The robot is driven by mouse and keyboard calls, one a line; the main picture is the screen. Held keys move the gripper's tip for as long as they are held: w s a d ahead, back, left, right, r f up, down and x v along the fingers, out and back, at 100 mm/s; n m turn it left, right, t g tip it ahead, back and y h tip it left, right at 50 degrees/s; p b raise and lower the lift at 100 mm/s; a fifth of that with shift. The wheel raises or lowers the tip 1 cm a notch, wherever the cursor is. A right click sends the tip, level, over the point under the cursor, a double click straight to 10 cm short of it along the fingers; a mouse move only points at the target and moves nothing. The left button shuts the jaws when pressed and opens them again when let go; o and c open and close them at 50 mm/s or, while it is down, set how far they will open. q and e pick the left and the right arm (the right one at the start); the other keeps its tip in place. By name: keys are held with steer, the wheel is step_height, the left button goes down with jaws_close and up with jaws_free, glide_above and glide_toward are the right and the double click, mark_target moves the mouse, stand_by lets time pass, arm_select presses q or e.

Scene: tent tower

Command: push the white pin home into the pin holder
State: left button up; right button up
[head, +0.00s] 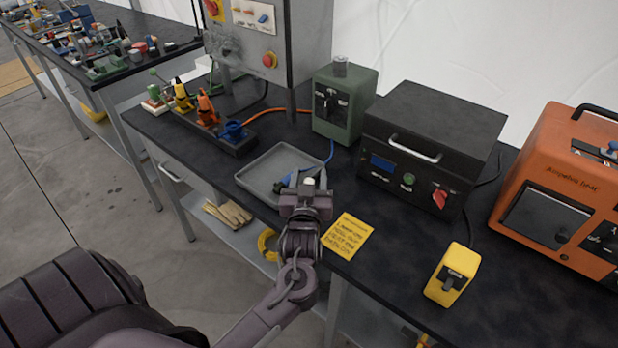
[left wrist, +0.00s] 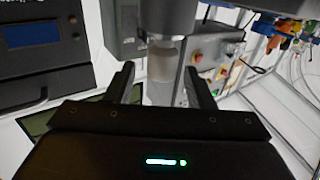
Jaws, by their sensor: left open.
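My left gripper (head: 308,185) is open at the front right of the grey tray. The white pin (head: 309,182) shows as a small pale tip between its fingers. In the left wrist view, which is upside down, the pin (left wrist: 165,62) is a short pale cylinder between the two open fingers, with gaps on both sides. It stands in line with a wider grey cylinder (left wrist: 168,18), which looks like the pin holder. How deep the pin sits is unclear. In the head view my gripper hides the holder. My right gripper is not in view.
Behind stand a green box (head: 348,118) and a black device (head: 425,165). A yellow card (head: 348,237) lies to the right. A yellow meter (head: 453,275) and orange machine (head: 548,220) stand farther right.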

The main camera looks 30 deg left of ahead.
arm_select(q)
steer(key=shift+f, duration=0.1)
steer(key=shift+s+d+f, duration=0.1)
steer(key=shift+s, duration=0.05)
steer(key=b+v, duration=0.1)
steer(key=v, duration=0.6)
steer(key=shift+s+r, duration=0.2)
steer(key=shift+d, duration=0.1)
